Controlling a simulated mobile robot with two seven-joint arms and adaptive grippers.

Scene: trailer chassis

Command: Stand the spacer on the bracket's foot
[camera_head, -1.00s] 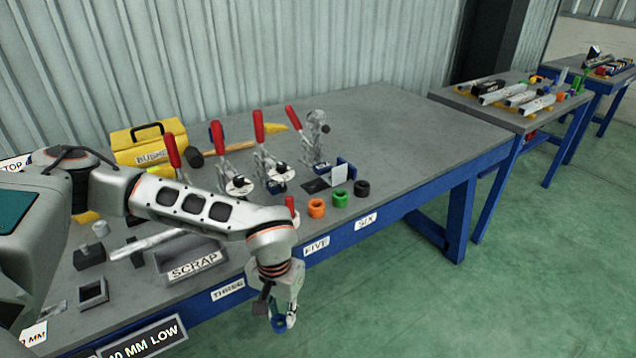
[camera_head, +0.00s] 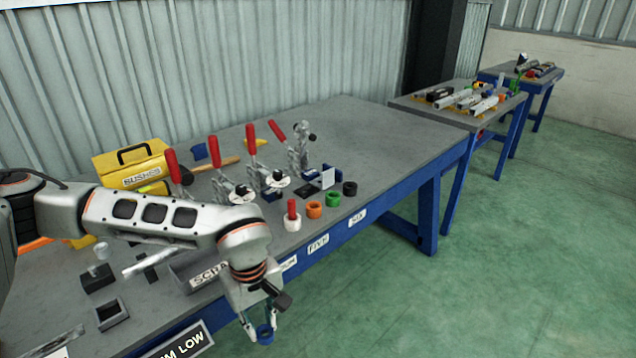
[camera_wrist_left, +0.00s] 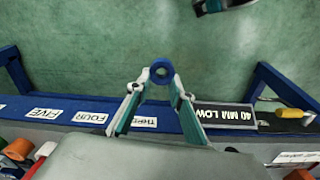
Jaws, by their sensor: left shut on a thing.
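My left gripper (camera_head: 262,322) is shut on a blue ring-shaped spacer (camera_head: 266,341), held in the air off the table's front edge. In the left wrist view the spacer (camera_wrist_left: 161,62) sits between the two fingertips, its hole facing the camera. A small blue bracket (camera_head: 325,178) with a pale upright plate stands on the bench behind the row of rings; it is apart from the gripper, farther back and to the right. Its foot is too small to make out clearly.
The grey bench (camera_head: 390,135) carries red-handled clamps (camera_head: 222,175), an orange ring (camera_head: 315,210), a green ring (camera_head: 333,199), a black ring (camera_head: 350,188) and a yellow box (camera_head: 130,165). A scrap tray (camera_head: 208,277) stands near the front edge. The bench's back right is clear.

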